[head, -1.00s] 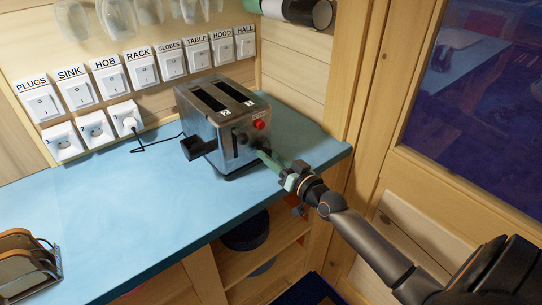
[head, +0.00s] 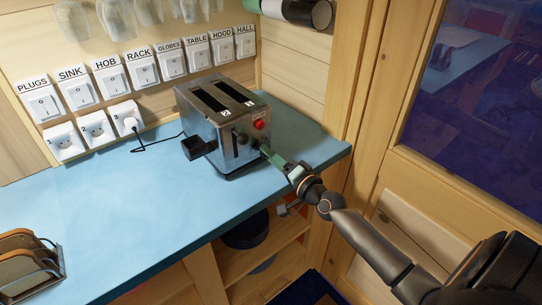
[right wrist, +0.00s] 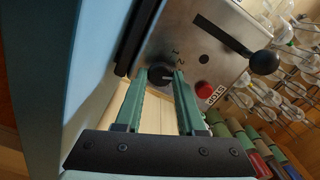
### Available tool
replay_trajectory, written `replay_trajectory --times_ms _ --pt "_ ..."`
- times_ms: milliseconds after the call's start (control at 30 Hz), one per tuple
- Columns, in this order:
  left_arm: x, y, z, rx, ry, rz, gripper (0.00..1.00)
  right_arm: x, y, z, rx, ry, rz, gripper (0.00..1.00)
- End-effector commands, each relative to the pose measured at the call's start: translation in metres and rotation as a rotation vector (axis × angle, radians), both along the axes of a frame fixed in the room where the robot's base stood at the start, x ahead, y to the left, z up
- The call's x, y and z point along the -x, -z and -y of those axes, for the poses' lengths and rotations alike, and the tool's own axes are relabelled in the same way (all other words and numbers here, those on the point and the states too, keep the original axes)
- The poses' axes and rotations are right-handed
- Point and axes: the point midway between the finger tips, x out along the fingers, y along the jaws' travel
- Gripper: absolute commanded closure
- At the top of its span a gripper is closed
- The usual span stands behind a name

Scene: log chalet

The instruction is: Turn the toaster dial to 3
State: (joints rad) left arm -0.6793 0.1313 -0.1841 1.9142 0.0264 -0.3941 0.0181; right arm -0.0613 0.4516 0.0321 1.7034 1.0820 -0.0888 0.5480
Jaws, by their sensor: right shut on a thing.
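The metal toaster (head: 222,125) stands on the blue counter near its right end, plugged in at the wall. Its front has a black lever knob and a red STOP button (head: 259,125). My right gripper (head: 266,153) reaches in from the lower right to the toaster's front. In the right wrist view its green fingers (right wrist: 163,80) are shut on the dark dial (right wrist: 160,75), one on each side. Printed numbers 1 and 2 show beside the dial; the pointer's exact setting is hard to read. My left gripper is out of view.
Labelled switches (head: 113,78) and sockets line the wall behind. A toast rack (head: 30,266) stands at the counter's left front. The counter's middle (head: 120,205) is clear. A wooden wall and a window close off the right side.

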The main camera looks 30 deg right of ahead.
Motion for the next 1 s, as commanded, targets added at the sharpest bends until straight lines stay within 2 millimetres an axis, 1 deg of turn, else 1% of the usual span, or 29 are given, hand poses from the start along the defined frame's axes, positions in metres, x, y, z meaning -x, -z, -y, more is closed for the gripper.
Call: replay_trajectory --times_ms 100,300,833,867,1000 --pt "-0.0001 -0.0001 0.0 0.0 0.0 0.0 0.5 -0.0001 0.0001 0.0003 -0.056 0.001 -0.004 1.0" --pt "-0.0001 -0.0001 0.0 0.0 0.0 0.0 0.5 -0.0001 0.0002 0.0002 -0.115 0.0 -0.009 1.0" --pt "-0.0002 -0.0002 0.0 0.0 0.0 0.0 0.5 0.0 0.0002 0.0002 -0.135 0.0 -0.011 1.0" --pt "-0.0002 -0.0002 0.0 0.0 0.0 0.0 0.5 0.0 0.0002 0.0002 -0.135 0.0 -0.011 0.59" --pt "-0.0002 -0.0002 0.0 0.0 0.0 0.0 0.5 0.0 0.0001 0.0002 -0.135 0.0 -0.011 0.44"
